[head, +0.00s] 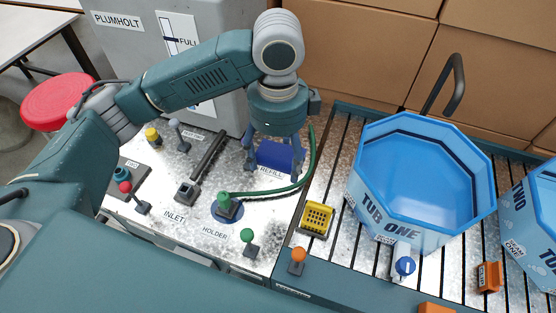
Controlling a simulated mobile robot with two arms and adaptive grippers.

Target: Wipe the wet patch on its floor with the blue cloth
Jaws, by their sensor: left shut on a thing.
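My left gripper (273,160) reaches down over the metal worktop, just above the REFILL lettering. It is shut on a blue cloth (275,154), which shows as a dark blue piece between its fingers. I cannot tell whether the cloth touches the worktop. The tub marked TUB ONE (378,217) is a light blue, many-sided open tub to the right of the gripper. Its blue floor is visible, but I make out no clear wet patch. A second tub, TUB TWO (519,222), is cut off at the right edge. My right gripper is not in view.
A green hose (312,155) curves close by the left gripper to a green-topped tool (228,207) at HOLDER. A yellow basket (316,219) sits on the slatted deck (335,150). Several coloured-knob levers stand at left.

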